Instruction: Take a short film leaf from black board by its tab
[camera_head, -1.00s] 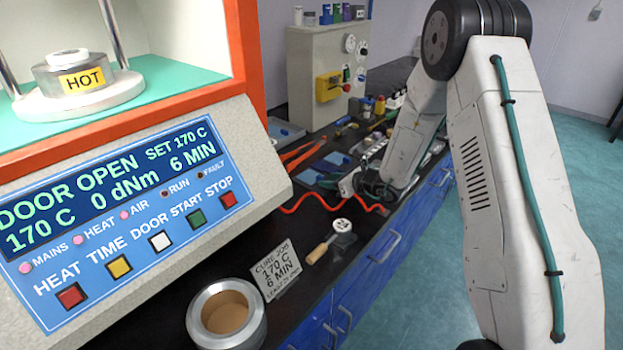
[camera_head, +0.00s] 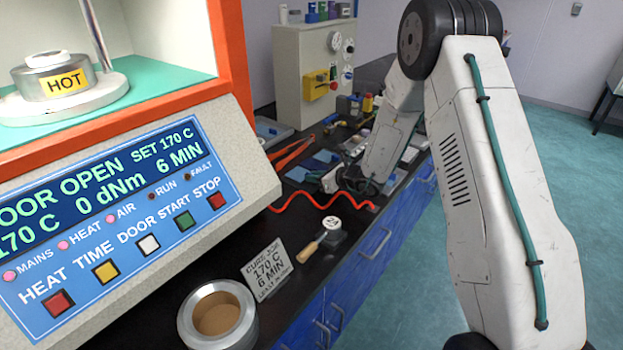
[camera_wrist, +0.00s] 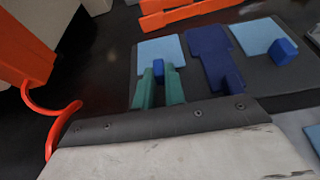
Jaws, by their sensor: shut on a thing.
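In the wrist view, the teal fingers of my gripper (camera_wrist: 158,77) are closed on the small dark blue tab (camera_wrist: 158,68) of a light blue film leaf (camera_wrist: 165,48). This leaf is at the left part of the black board (camera_wrist: 275,78); I cannot tell whether it lies flat or is slightly raised. A second light blue leaf (camera_wrist: 252,36) with a blue block tab (camera_wrist: 284,49) lies to the right on the board. In the head view, my wrist hides the fingers and the held leaf.
A dark blue flat piece (camera_wrist: 208,45) lies between the two leaves. Orange tongs (camera_wrist: 185,14) lie beyond the board. A red hose (camera_head: 310,199) curls left of my wrist.

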